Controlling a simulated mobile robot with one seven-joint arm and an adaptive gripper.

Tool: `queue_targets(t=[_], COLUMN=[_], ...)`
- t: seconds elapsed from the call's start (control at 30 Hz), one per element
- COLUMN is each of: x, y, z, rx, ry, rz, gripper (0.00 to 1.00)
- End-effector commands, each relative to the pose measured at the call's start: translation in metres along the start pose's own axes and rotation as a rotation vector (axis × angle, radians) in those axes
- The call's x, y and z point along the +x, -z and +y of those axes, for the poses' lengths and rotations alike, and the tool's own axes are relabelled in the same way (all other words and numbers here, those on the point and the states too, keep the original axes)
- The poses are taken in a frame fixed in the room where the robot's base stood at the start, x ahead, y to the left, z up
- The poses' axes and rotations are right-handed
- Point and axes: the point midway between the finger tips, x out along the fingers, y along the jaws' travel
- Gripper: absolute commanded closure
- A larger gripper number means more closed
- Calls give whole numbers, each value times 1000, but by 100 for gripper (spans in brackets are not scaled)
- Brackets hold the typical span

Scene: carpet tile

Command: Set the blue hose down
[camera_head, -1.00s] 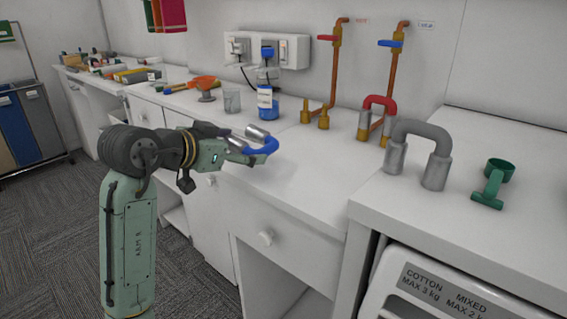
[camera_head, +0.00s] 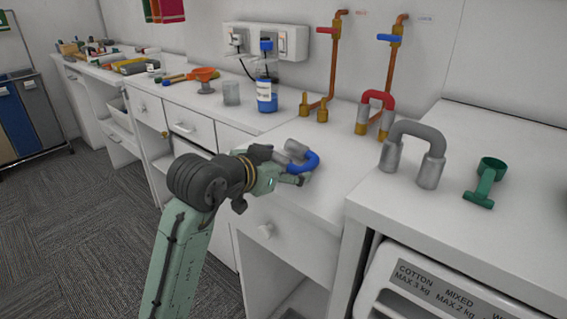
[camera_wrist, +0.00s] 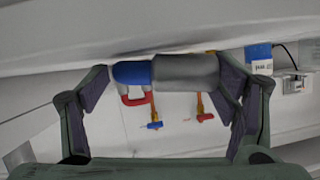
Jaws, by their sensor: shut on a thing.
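The blue hose (camera_head: 312,163) is a short blue bend with grey ends. My gripper (camera_head: 292,170) is shut on it, over the front part of the white counter (camera_head: 333,176). I cannot tell whether the hose touches the counter. In the wrist view the hose (camera_wrist: 132,73), blue with a thick grey sleeve, lies crosswise between the fingers of my gripper (camera_wrist: 168,88). The rest of the hose is hidden there.
A red hose (camera_head: 378,97) joins fittings at the wall behind. A grey hose (camera_head: 418,130) and a green part (camera_head: 486,182) stand at right. A blue bottle (camera_head: 266,95) and a cup (camera_head: 231,93) stand behind. Counter right of my gripper is clear.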

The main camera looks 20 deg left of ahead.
Motion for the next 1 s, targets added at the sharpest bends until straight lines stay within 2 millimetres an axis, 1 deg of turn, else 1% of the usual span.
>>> queue_targets(t=[0.23,0.27,0.53,1.0], x=[2,1,1,0], y=[-5,-4,-3,-4], z=[0,0,0,-1], rx=[-1,-1,-1,1], ry=[0,0,0,3], rz=[1,0,0,-1], gripper=[55,18,0,0])
